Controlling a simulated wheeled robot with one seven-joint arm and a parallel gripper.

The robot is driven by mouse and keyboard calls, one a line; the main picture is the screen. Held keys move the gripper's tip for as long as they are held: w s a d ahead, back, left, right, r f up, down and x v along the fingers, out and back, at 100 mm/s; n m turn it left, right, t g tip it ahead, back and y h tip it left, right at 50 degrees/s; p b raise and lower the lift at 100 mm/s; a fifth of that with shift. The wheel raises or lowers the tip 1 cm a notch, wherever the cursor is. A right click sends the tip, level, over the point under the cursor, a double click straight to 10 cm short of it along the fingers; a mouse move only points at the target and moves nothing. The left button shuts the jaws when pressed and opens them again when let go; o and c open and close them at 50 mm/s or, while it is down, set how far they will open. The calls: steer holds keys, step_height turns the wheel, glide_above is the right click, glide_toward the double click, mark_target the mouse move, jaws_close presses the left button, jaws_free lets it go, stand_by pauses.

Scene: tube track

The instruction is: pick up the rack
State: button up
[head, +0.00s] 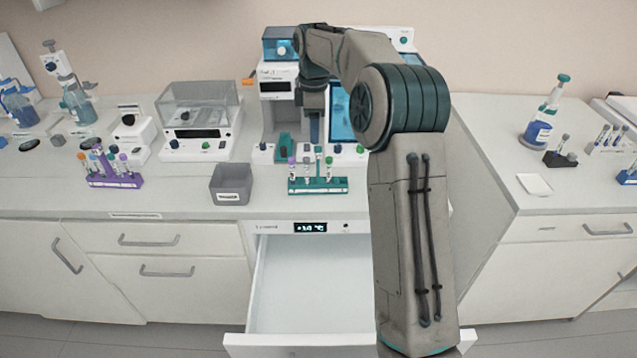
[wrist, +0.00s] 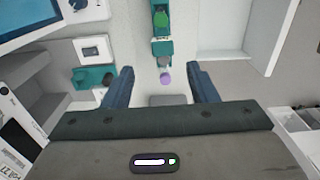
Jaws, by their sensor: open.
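A teal rack (head: 318,186) with several capped tubes stands upright on the counter's front edge, above the open drawer. In the wrist view the teal rack (wrist: 162,48) runs away from me, with green, grey and purple caps seen from above. My gripper (wrist: 161,73) is open and empty, with its two blue fingers apart. The rack's near end shows between and beyond the fingertips; I cannot tell the height between them. In the head view my gripper is above and behind the rack, partly hidden by the arm. A purple rack (head: 114,181) with tubes stands farther left.
A grey bin (head: 231,184) stands left of the teal rack. A white instrument (head: 275,105) and a blue screen (head: 341,115) are close behind. A balance (head: 199,118) is at the left. The open drawer (head: 310,290) below looks empty.

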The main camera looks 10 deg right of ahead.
mark_target(318, 160)
step_height(318, 160, down, 5)
steer(key=shift+f, duration=0.1)
steer(key=shift+s+d+f+p, duration=0.1)
steer(key=shift+f+p, duration=0.15)
steer(key=shift+f, duration=0.65)
steer(key=shift+s+d+f+p, duration=0.15)
steer(key=shift+f+p, duration=0.15)
steer(key=shift+f, duration=0.55)
steer(key=shift+s+d+f+p, duration=0.1)
steer(key=shift+f+p, duration=0.15)
steer(key=shift+f, duration=0.65)
jaws_close()
